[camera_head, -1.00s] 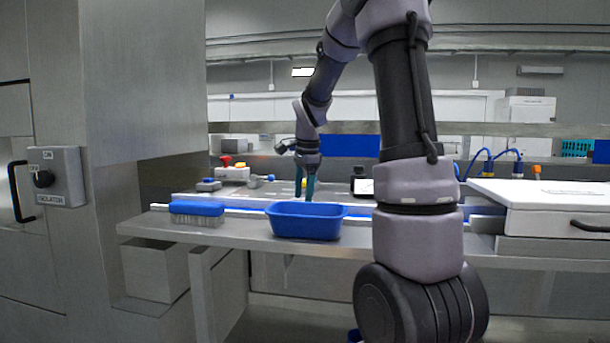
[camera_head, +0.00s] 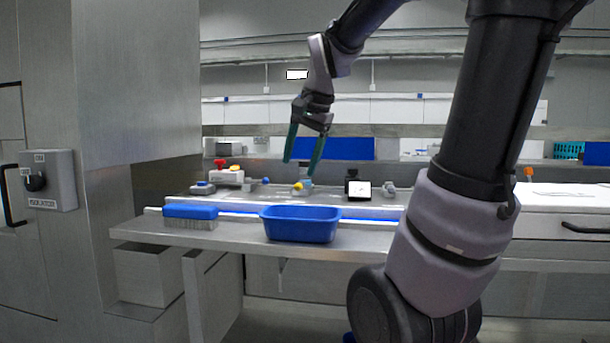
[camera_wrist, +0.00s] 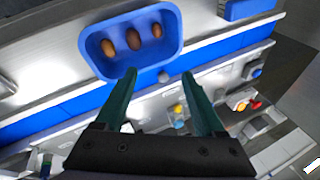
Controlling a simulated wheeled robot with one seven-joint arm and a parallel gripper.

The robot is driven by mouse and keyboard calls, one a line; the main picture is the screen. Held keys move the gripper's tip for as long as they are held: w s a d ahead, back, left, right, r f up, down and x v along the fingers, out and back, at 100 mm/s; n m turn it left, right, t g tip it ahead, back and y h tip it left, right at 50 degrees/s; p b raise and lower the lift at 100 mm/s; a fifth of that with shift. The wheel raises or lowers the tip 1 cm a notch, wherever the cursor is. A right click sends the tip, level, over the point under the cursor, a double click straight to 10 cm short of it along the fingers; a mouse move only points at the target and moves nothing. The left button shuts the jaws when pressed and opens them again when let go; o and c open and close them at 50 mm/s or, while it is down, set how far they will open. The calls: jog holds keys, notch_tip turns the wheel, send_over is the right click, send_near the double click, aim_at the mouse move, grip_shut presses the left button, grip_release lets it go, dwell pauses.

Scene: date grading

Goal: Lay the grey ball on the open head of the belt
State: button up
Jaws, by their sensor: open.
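My gripper (camera_head: 299,168) is open and raised above the bench, its green fingers spread and empty. In the wrist view a small grey ball (camera_wrist: 164,76) appears to rest on the blue belt (camera_wrist: 60,112), beside the blue tray. It shows between my open fingertips in that picture, with the fingers apart from it. The belt (camera_head: 372,213) also shows in the head view as a blue strip behind the tray. The ball cannot be made out there.
The blue tray (camera_head: 300,240) at the bench front holds three brown dates (camera_wrist: 134,40). A blue brush (camera_head: 190,212) lies to its left. Behind the belt stand a box with a red button (camera_head: 222,170) and a small screen (camera_head: 358,188). A white-lidded unit (camera_head: 570,197) is at right.

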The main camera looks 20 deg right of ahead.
jog(key=s+a+f+n+t, duration=0.2)
jog(key=s+n, duration=0.4)
jog(key=s, duration=0.4)
jog(key=shift+a+f+t+y, duration=0.15)
jog(key=shift+a+t+y, duration=0.2)
jog(key=shift+a, duration=0.25)
